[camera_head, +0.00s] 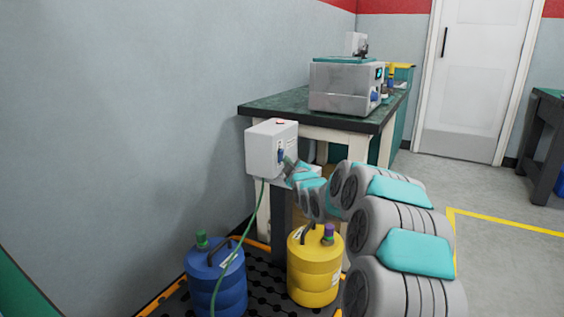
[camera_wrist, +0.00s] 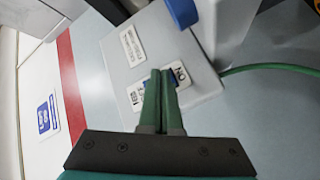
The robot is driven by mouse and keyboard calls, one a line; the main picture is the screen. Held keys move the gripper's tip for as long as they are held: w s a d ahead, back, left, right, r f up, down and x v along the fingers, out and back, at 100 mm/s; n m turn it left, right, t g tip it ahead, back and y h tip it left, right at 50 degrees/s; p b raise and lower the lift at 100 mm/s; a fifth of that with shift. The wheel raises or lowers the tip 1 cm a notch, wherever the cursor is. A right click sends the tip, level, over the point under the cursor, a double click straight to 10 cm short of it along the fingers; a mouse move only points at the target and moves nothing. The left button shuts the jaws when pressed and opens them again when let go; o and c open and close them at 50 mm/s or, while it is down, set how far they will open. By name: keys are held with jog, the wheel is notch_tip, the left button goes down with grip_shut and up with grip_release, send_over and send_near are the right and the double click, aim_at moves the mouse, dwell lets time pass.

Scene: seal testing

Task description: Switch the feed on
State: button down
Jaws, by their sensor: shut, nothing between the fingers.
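A light grey switch box (camera_head: 262,151) stands on a dark post beside the bench, with a red part on top and a blue part (camera_head: 281,156) on its front. My gripper (camera_head: 289,163) is right at the box's front, close to the blue part. In the wrist view, the box's face (camera_wrist: 128,75) carries white labels, one reading "ON" (camera_wrist: 181,72). My shut, empty green fingers (camera_wrist: 163,75) lie over this label area and hide part of it. I cannot tell whether they touch the box. A blue part (camera_wrist: 183,12) shows at the top of the wrist view.
A green cable (camera_head: 243,235) hangs from the box past a blue can (camera_head: 212,280). A yellow can (camera_head: 314,270) stands below my arm on a black grated tray. A bench (camera_head: 270,104) with a grey machine (camera_head: 340,86) stands behind. Open floor lies to the right.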

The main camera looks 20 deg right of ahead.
jog(key=shift+s+d+r, duration=0.15)
jog(key=shift+s+d, duration=0.35)
jog(key=shift+d, duration=0.1)
jog(key=shift+s+d+r+b, duration=0.15)
jog(key=shift+s+d, duration=0.7)
jog(key=shift+s, duration=0.05)
jog(key=shift+s+d+r+b, duration=0.1)
jog(key=shift+s+d+b, duration=0.05)
jog(key=shift+s+d, duration=0.7)
